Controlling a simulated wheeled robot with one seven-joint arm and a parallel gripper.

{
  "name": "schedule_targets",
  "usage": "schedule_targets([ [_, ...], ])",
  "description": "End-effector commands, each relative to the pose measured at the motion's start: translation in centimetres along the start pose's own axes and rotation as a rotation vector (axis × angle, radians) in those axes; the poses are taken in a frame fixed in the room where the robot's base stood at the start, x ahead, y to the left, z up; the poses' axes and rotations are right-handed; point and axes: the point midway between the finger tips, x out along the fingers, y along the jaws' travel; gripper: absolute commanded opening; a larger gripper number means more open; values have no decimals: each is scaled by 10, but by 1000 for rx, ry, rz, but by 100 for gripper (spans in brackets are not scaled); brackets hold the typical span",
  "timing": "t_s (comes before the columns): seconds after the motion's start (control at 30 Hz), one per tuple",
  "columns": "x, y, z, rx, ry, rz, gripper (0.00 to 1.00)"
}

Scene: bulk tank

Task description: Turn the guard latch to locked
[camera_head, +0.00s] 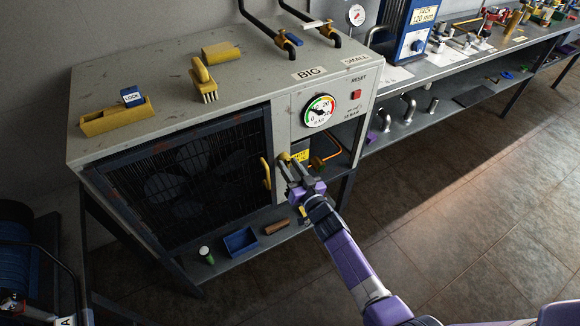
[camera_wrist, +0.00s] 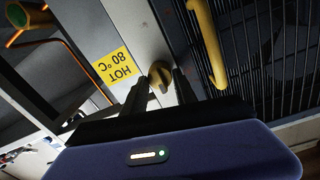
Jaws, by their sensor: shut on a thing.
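The guard latch (camera_wrist: 158,74) is a small yellow knob on the grey post beside the dark mesh guard. In the wrist view it sits between my gripper's (camera_wrist: 160,88) two dark fingertips, which are shut on it. In the head view my gripper (camera_head: 294,176) reaches the post at the guard's right edge, and part of the yellow latch (camera_head: 284,157) shows just above it. The mesh guard (camera_head: 190,175) stands closed against the cabinet front, with a yellow handle (camera_head: 266,173) at its right edge. My fingers hide part of the latch, and I cannot read its locked position.
A yellow "HOT 80°C" label (camera_wrist: 114,67) is beside the latch, next to an open bay with orange pipe (camera_head: 325,157). A gauge (camera_head: 319,111) and red reset button (camera_head: 356,94) are above. A blue bin (camera_head: 240,241) lies on the shelf below. The floor at right is clear.

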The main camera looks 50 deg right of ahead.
Motion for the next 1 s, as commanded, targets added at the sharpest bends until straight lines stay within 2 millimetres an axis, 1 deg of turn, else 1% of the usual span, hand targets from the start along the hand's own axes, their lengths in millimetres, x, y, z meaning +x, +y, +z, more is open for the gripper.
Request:
schedule_targets([
  [0.17, 0, 1, 1, -26, 1, 0, 0],
  [0.37, -1, 2, 3, -118, 6, -1, 0],
  [0.57, 0, 2, 4, -279, 15, -2, 0],
  [1.0, 0, 1, 3, -698, 34, -6, 0],
])
